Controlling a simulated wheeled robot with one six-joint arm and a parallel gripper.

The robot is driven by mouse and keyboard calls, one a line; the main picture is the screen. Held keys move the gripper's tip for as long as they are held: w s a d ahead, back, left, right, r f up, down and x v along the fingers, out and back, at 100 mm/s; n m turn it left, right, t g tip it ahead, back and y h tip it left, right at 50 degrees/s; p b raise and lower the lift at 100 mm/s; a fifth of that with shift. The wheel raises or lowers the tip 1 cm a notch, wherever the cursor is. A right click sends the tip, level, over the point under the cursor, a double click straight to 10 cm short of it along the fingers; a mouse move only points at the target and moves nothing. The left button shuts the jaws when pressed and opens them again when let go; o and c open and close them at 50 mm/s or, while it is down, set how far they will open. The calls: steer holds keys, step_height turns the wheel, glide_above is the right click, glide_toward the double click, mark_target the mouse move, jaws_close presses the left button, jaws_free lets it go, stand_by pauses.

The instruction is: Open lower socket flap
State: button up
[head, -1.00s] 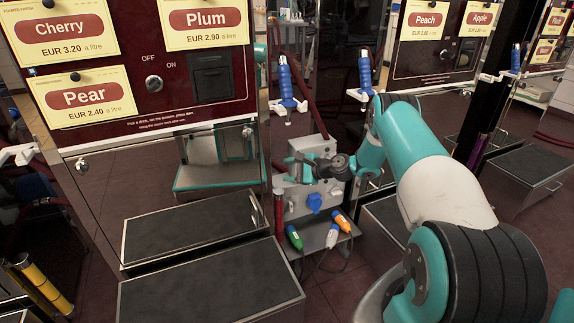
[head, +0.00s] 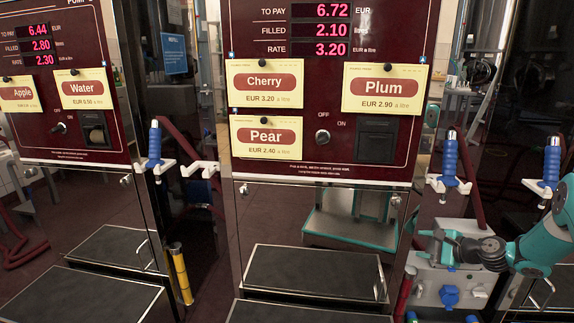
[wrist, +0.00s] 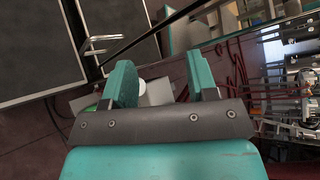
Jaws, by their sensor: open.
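A light grey socket box (head: 425,285) stands at the lower right of the head view. A blue flap or cover (head: 450,296) sits low on its front and looks closed. A round grey part (head: 480,291) lies to the right of it. My gripper (head: 432,241) is open, in front of the box's upper part and above the blue flap. In the wrist view my gripper's teal fingers (wrist: 161,70) stand apart with nothing held. Part of a pale grey surface (wrist: 160,93) shows between them. The blue flap cannot be made out there.
A red-brown pump with the Cherry card (head: 264,82) stands left of the box, with a dark step (head: 315,275) below. A red post (head: 404,294) borders the box's left. A green connector (head: 411,316) is at the bottom edge. Blue-handled nozzles (head: 449,160) hang above.

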steer(key=s+a+r+n+g+h, duration=0.1)
steer(key=s+a+r+n+g, duration=0.2)
steer(key=s+a+r+n, duration=0.25)
steer(key=s+a+r+n+g+h, duration=0.2)
steer(key=s+a+r+n+g, duration=0.1)
steer(key=a+r+n, duration=0.4)
steer(key=s+a+r+n+g+h, duration=0.1)
steer(key=s+a+r+n+h, duration=0.15)
steer(key=s, duration=0.75)
steer(key=s+a+r+n+g+h, duration=0.1)
steer(key=s+a+r+n+h, duration=0.15)
steer(key=s, duration=0.75)
steer(key=s+a+r+n+g+y, duration=0.2)
steer(key=s+a+r+n+y, duration=0.1)
steer(key=s+a+r+n, duration=0.25)
steer(key=s+a+r+n+g+y, duration=0.1)
steer(key=s+a+r+n+y, duration=0.2)
steer(key=s+a, duration=0.4)
step_height(320, 180, up, 22)
steer(key=w+h+p, duration=0.1)
steer(key=p, duration=2.1)
steer(key=shift+w+a+m, duration=0.25)
steer(key=shift+a+m, duration=0.15)
steer(key=shift+a, duration=0.05)
steer(key=shift+f, duration=0.2)
